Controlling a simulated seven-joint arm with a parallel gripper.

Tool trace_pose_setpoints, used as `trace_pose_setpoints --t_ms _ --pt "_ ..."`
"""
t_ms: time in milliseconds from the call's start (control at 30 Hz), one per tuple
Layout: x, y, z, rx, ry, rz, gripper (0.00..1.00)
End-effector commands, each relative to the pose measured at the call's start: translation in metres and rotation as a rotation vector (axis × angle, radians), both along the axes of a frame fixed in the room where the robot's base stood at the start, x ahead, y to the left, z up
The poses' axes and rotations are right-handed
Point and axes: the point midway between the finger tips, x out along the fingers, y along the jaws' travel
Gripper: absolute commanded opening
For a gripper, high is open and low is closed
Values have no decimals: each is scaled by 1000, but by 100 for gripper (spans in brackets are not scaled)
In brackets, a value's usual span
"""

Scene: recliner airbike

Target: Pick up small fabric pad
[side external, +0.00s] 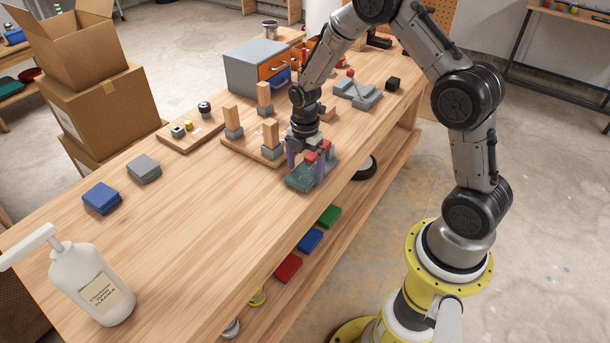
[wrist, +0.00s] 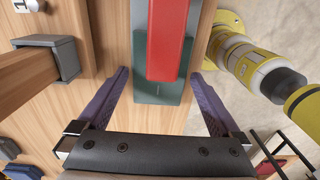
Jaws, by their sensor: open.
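My gripper (side external: 306,166) points down near the table's right edge, its two purple fingers apart. In the wrist view my gripper (wrist: 165,105) is open, with one finger on each side of a flat dark green piece (wrist: 158,92) and a red block (wrist: 167,40) lying on it. The green piece also shows in the side view (side external: 300,179), partly hidden by the fingers. I cannot tell whether the fingers touch it. A blue pad (side external: 101,198) and a grey pad (side external: 144,168) lie flat on the left part of the table. I cannot tell which piece is the small fabric pad.
A wooden fixture with upright blocks (side external: 264,97) stands close left of my gripper. Behind are a drawer box (side external: 257,67) and a grey lever device (side external: 357,91). A white pump bottle (side external: 91,282) stands at the near left. The middle-left tabletop (side external: 190,220) is clear.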

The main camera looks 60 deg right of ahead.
Motion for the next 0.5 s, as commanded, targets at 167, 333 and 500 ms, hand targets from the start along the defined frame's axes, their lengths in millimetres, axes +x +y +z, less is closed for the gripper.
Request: trace_pose_setpoints --t_ms 167,333,500 --pt "0 0 -9 0 -1 0 100" --pt "0 0 -9 0 -2 0 100" --pt "0 0 -8 0 -1 -1 69"
